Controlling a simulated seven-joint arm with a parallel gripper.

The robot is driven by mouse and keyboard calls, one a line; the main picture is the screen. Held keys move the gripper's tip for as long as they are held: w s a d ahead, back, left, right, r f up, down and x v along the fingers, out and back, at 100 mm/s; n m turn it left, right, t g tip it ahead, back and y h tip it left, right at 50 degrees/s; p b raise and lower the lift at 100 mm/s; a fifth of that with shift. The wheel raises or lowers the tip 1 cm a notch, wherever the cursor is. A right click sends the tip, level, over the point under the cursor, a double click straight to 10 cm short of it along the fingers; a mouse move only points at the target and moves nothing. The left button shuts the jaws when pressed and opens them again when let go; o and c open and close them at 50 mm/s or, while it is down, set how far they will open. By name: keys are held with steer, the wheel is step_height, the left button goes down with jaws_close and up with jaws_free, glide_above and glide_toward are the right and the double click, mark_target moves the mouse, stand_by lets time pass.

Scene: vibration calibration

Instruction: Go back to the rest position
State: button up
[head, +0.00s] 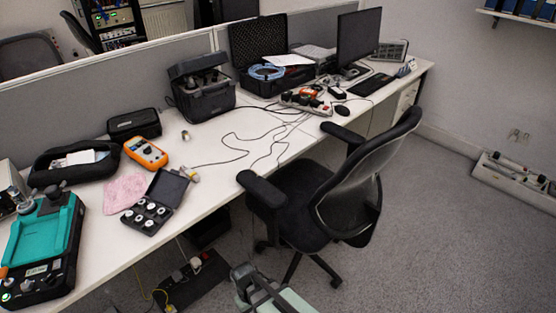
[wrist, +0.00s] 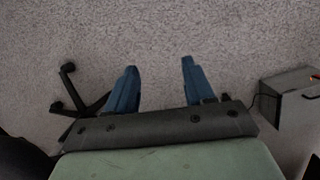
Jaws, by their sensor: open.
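My gripper (wrist: 158,82) shows in the wrist view with two blue fingers spread apart. Nothing is between them, and grey carpet lies beyond the tips. In the head view, part of my arm shows at the bottom centre, low beside the desk, and the fingers cannot be made out there. My gripper is apart from everything on the desk.
A black office chair (head: 345,195) stands close by at the desk, and its wheeled base shows in the wrist view (wrist: 72,92). The long white desk (head: 215,140) carries a teal device (head: 42,240), cases and cables. Open carpet (head: 440,240) lies at the right.

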steer(key=s+d+f+m+g, duration=0.1)
steer(key=s+d+f+m, duration=0.1)
steer(key=s+d, duration=0.3)
steer(key=s+d+f+m+g+y, duration=0.1)
steer(key=s+d+f, duration=0.3)
steer(key=d, duration=0.7)
steer(key=s+d+f+m+g, duration=0.2)
steer(key=s+d+m, duration=0.2)
steer(key=d, duration=0.5)
steer(key=shift+s+f+g, duration=0.3)
steer(key=shift+s+f, duration=0.1)
steer(key=shift+s, duration=0.7)
